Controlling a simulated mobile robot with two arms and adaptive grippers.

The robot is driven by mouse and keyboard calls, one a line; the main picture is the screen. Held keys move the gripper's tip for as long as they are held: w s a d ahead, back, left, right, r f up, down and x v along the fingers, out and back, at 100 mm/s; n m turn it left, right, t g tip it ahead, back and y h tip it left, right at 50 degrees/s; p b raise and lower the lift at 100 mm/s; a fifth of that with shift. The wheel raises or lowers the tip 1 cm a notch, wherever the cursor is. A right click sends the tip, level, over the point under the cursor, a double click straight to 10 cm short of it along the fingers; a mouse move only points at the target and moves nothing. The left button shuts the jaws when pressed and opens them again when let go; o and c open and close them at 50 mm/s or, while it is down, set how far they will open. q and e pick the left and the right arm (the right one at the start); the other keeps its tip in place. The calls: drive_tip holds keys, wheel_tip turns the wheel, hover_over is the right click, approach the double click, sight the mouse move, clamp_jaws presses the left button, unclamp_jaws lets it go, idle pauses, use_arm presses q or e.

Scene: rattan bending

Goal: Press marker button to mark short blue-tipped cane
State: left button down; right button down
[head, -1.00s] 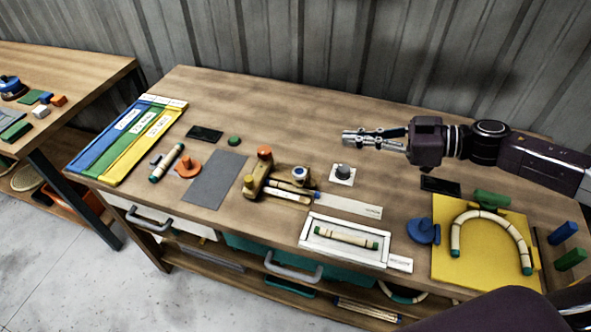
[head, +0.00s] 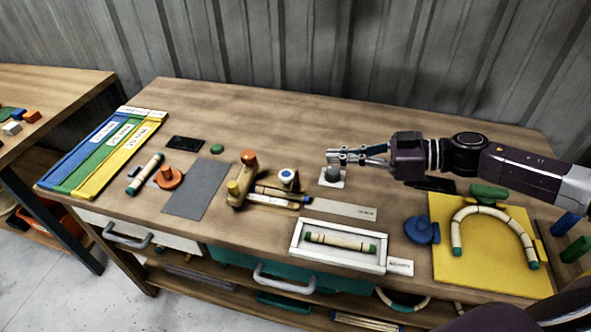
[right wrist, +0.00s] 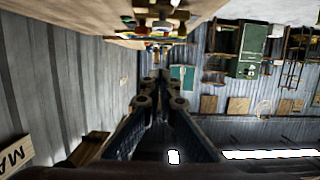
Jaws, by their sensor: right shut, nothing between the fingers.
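A short cane (head: 281,192) with a blue end lies in the wooden jig (head: 238,198) at the middle of the table. A small white holder with a blue top (head: 287,177) stands right behind the cane; I cannot tell if it is the marker button. My right gripper (head: 329,157) is shut and empty, pointing left, and appears just behind or above the grey knob. The right wrist view shows its dark fingers (right wrist: 160,88) close together. My left gripper is out of view.
A white tray (head: 296,240) holds a green-tipped cane at the front. A yellow board (head: 485,270) with a bent cane lies at the right, beside a blue knob (head: 421,230). A grey mat (head: 196,189) and coloured strips (head: 104,152) lie left. The table's back is clear.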

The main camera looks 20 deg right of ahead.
drive_tip(key=shift+a, duration=0.1)
drive_tip(key=p, duration=0.3)
hover_over(286, 182)
drive_tip(key=d, duration=0.3)
drive_tip(key=f, duration=0.2)
drive_tip(key=shift+w+a+f+p, duration=0.1)
drive_tip(key=shift+w+f+p, duration=0.05)
drive_tip(key=shift+f, duration=1)
drive_tip(key=shift+w+a+f+p, duration=0.1)
drive_tip(key=shift+f+p, duration=0.05)
drive_tip(key=shift+f, duration=0.95)
